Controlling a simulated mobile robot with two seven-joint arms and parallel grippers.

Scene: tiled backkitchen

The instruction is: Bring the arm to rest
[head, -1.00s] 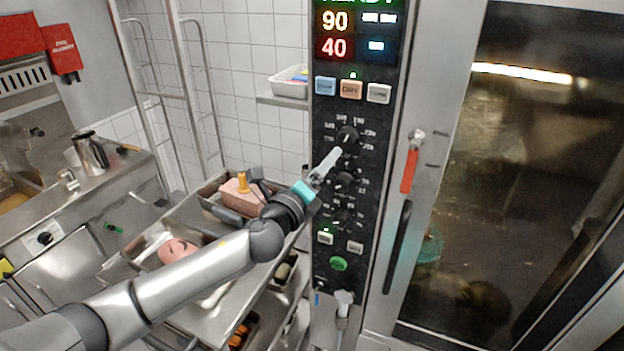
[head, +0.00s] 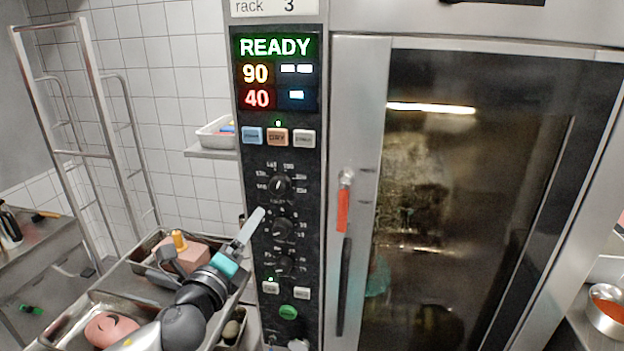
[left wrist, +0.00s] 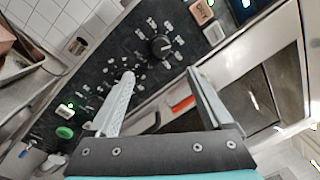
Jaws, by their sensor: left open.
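My left arm comes in from the lower left in the head view. Its gripper (head: 247,228) is in front of the left edge of the oven's control panel (head: 255,170), below the upper dial (head: 279,185). In the left wrist view the two fingers (left wrist: 155,88) are spread with nothing between them, and the upper dial (left wrist: 161,46) shows beyond them. Whether a finger touches the panel I cannot tell. My right gripper is not in view.
The oven's glass door (head: 470,200) has a long handle with a red part (head: 342,210). A trolley (head: 70,325) with trays, a pink block (head: 185,252) and a pink piece (head: 110,328) stands below my left arm. A wall shelf (head: 205,153) holds a white tray. A metal bowl (head: 606,308) is at the far right.

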